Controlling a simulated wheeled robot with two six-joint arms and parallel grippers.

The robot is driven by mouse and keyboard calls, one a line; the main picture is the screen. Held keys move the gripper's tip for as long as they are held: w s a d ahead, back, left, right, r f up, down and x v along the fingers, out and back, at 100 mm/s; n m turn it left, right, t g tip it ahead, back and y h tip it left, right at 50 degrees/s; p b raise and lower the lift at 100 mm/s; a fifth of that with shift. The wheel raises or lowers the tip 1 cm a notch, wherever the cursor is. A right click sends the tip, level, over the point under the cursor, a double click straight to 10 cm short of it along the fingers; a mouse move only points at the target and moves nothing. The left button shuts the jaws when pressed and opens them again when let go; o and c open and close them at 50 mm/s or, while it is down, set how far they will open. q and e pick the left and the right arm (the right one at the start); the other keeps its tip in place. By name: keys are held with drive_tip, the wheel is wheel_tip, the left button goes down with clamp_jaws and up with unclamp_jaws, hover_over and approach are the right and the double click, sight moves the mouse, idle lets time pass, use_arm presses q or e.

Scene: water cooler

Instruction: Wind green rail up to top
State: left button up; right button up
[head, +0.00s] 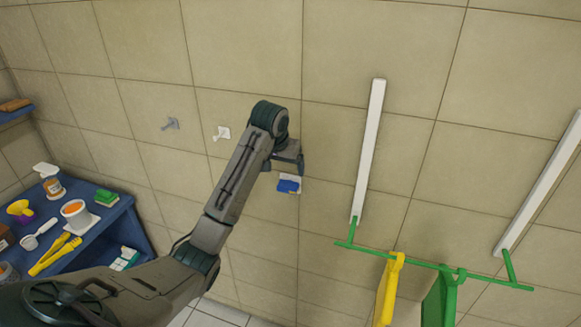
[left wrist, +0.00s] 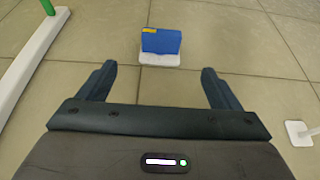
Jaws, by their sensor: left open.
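The green rail (head: 415,261) runs across the lower ends of two white upright tracks, a left one (head: 369,150) and a right one (head: 540,185), on the tiled wall. A blue block (head: 288,185) on a white wall plate is left of the left track; it also shows in the left wrist view (left wrist: 161,41). My left gripper (head: 285,166) is open and empty, just above the block in the head view. In the left wrist view its fingers (left wrist: 158,72) point toward the block, one to each side, with the block beyond their tips. My right gripper is out of view.
A yellow item (head: 388,290) and a green item (head: 440,300) hang from the rail. A white hook (head: 221,133) and a grey hook (head: 171,124) are on the wall at left. A blue shelf (head: 130,225) with cleaning things stands at lower left.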

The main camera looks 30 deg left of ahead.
sight(287, 186)
use_arm(q)
drive_tip(key=p+x, duration=0.3)
drive_tip(key=x, duration=0.6)
drive_tip(key=shift+f, duration=0.15)
drive_tip(key=shift+p+x, duration=0.35)
drive_tip(key=shift+x, duration=0.45)
